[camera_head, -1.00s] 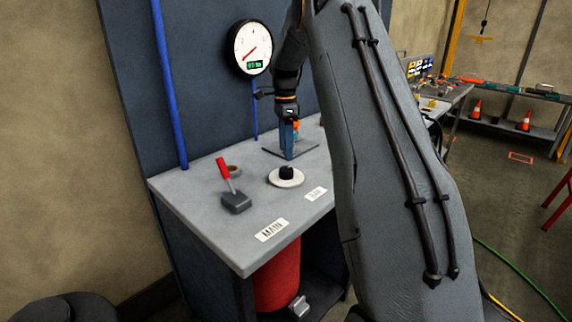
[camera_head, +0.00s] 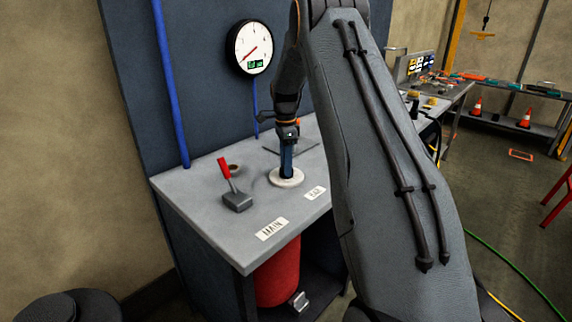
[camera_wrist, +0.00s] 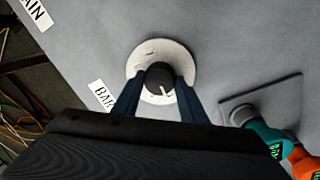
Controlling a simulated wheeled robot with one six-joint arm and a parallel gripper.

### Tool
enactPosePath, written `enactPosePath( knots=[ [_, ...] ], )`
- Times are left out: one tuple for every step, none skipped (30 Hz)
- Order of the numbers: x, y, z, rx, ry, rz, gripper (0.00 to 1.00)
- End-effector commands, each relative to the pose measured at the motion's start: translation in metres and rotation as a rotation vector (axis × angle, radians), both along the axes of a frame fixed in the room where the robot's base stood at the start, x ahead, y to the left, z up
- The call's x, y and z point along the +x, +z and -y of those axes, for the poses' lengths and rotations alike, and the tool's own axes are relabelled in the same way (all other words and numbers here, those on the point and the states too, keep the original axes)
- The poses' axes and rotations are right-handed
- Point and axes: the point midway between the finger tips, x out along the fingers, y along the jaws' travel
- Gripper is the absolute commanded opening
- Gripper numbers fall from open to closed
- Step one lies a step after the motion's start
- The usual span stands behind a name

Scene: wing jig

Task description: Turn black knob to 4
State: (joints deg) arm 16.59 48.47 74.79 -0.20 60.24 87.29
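The black knob (camera_wrist: 159,76) sits on a round white dial plate (camera_wrist: 181,58) on the grey bench top. A short white mark on the knob points toward the bottom of the wrist view, slightly right; the scale figures are not readable. My gripper (camera_wrist: 160,80) is down over the dial, one blue finger on each side of the knob. The fingers look open, with small gaps to the knob. In the head view my gripper (camera_head: 287,174) hides the knob, and the plate (camera_head: 290,183) shows around it. The round gauge (camera_head: 252,47) has a red needle pointing lower left.
A red-handled lever (camera_head: 230,180) stands left of the dial. A label reading BAR (camera_wrist: 101,94) lies beside the plate, and a MAIN label (camera_head: 271,229) is at the front edge.

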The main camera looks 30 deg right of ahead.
Motion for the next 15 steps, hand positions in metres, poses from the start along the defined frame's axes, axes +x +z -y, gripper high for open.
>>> enactPosePath(
  knots=[
    [-0.0002,0.0002,0.0000,0.000,0.000,-0.001,0.24],
    [-0.0002,0.0002,0.0000,0.000,0.000,-0.001,0.19],
    [-0.0002,0.0002,0.0000,0.000,0.000,-0.001,0.16],
    [-0.0003,0.0003,-0.0001,0.000,0.000,-0.001,0.16],
    [-0.0002,0.0003,0.0000,0.000,0.001,-0.001,0.16],
    [-0.0002,0.0003,0.0000,0.000,0.003,-0.001,0.16],
    [-0.0002,0.0003,0.0000,0.001,0.005,-0.001,0.16],
    [-0.0002,0.0003,0.0000,0.000,0.008,-0.001,0.16],
    [-0.0002,0.0003,0.0000,0.000,0.014,-0.001,0.16],
    [-0.0002,0.0003,-0.0001,0.001,0.021,-0.001,0.16],
    [-0.0002,0.0003,-0.0001,0.000,0.030,-0.001,0.16],
    [0.0000,0.0003,-0.0002,0.000,0.042,0.000,0.16],
    [0.0000,0.0003,-0.0002,0.000,0.054,0.000,0.16],
    [0.0000,0.0003,-0.0003,0.000,0.068,0.000,0.16],
    [0.0001,0.0004,-0.0004,0.000,0.088,0.000,0.16]
  ],
)
